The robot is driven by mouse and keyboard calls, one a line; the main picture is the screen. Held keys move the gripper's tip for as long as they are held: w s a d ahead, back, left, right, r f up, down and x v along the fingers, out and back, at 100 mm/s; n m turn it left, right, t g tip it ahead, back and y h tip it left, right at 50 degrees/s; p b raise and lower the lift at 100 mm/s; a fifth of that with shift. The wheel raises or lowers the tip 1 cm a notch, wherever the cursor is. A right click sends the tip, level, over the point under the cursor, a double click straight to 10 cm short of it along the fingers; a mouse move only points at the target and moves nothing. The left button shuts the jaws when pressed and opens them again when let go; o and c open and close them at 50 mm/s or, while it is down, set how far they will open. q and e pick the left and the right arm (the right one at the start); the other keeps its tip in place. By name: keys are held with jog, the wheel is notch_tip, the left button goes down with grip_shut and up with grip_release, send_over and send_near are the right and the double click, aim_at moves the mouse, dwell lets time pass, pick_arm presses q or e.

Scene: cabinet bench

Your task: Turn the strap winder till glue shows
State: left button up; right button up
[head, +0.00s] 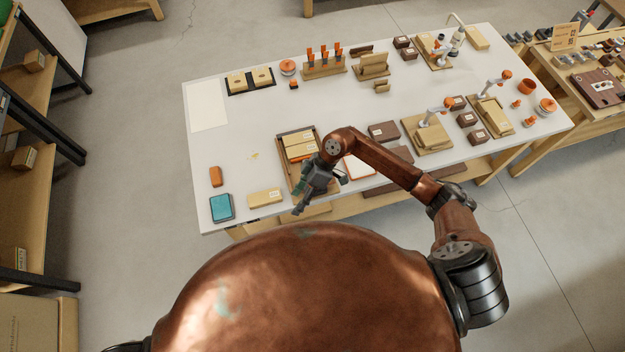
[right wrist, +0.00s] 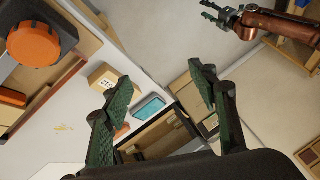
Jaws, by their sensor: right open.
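In the right wrist view, a round orange knob on a dark grey block (right wrist: 35,43) shows at the upper left; it looks like the strap winder. It sits over pale wood, and no glue can be made out on it. In the head view my right arm hides that spot. My right gripper (head: 303,203) is over the table's front edge by the wooden tray (head: 283,162). In the right wrist view its green fingers (right wrist: 152,108) are wide apart, empty, with the knob outside them. My left gripper (right wrist: 213,12) shows at the top there, its fingers apart and empty.
A teal-screened tablet (head: 221,208), an orange block (head: 215,176) and a pale box (head: 265,197) lie at the table's left front. Wooden fixtures (head: 428,135) and dark blocks (head: 384,131) crowd the right. The left middle of the table (head: 225,150) is mostly bare.

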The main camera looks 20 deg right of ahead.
notch_tip(320, 180, down, 2)
jog(key=s+a+n+y+b, duration=0.1)
jog(key=s+a+y+b, duration=0.15)
jog(key=y+b, duration=0.3)
jog(key=w+d+f+m+t+y+b, duration=0.1)
jog(key=w+d+f+m+t+b, duration=0.3)
jog(key=d+t, duration=0.35)
jog(key=w+d+f+m+t+y+b, duration=0.1)
jog(key=w+d+f+t+b, duration=0.2)
jog(key=d+t+b, duration=0.45)
pick_arm(q)
notch_tip(320, 180, down, 17)
jog(key=s+p, duration=0.2)
jog(key=shift+s+g, duration=0.3)
jog(key=shift+s, duration=0.1)
pick_arm(e)
jog(key=shift+g, duration=0.9)
jog(key=shift+w+x, duration=0.2)
jog(key=shift+x, duration=2.85)
pick_arm(q)
jog(key=shift+r, duration=0.1)
pick_arm(e)
jog(key=shift+d, duration=0.2)
jog(key=shift+c, duration=0.6)
